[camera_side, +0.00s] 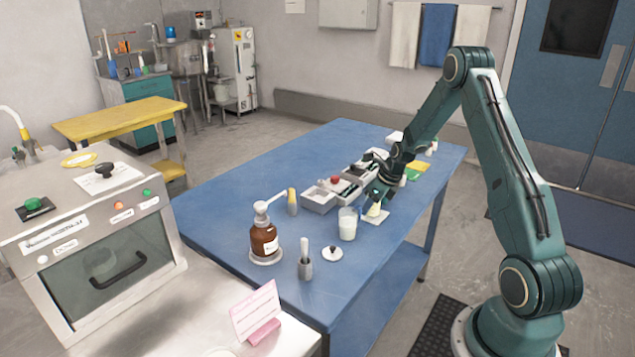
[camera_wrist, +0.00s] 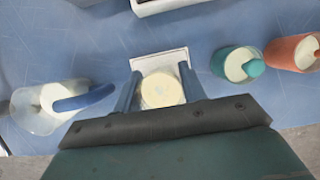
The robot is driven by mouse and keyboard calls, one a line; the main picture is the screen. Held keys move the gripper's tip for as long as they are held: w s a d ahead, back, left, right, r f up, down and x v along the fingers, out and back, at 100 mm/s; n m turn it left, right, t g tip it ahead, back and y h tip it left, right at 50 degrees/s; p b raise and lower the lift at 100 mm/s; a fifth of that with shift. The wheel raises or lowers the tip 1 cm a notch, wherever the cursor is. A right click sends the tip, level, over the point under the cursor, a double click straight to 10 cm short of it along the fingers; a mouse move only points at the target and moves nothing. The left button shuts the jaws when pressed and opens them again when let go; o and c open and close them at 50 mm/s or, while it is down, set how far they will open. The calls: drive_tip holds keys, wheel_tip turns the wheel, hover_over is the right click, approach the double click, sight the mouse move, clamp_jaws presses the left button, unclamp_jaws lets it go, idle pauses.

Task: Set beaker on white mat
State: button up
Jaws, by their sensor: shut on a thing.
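My gripper (camera_side: 379,194) is shut on a small beaker (camera_side: 374,210) with cream-coloured contents. In the wrist view the beaker (camera_wrist: 162,90) sits between the two blue fingers of my gripper (camera_wrist: 160,84), seen from above. It looks upright. The white mat (camera_side: 378,220) is a small square on the blue table; it also shows in the wrist view (camera_wrist: 158,62), under and just beyond the beaker. The beaker overlaps the mat in both views. I cannot tell whether its base touches the mat. The beaker's lower part is partly hidden by the fingers.
A larger glass beaker (camera_side: 347,226) with white contents and a blue handle (camera_wrist: 85,98) stands close to the left. Teal (camera_wrist: 238,64) and orange (camera_wrist: 293,52) containers stand to the right in the wrist view. A brown bottle (camera_side: 264,240) stands further left.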

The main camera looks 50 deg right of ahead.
drive_tip(key=shift+f, duration=0.1)
drive_tip(key=o, duration=1)
drive_tip(key=v, duration=1.2)
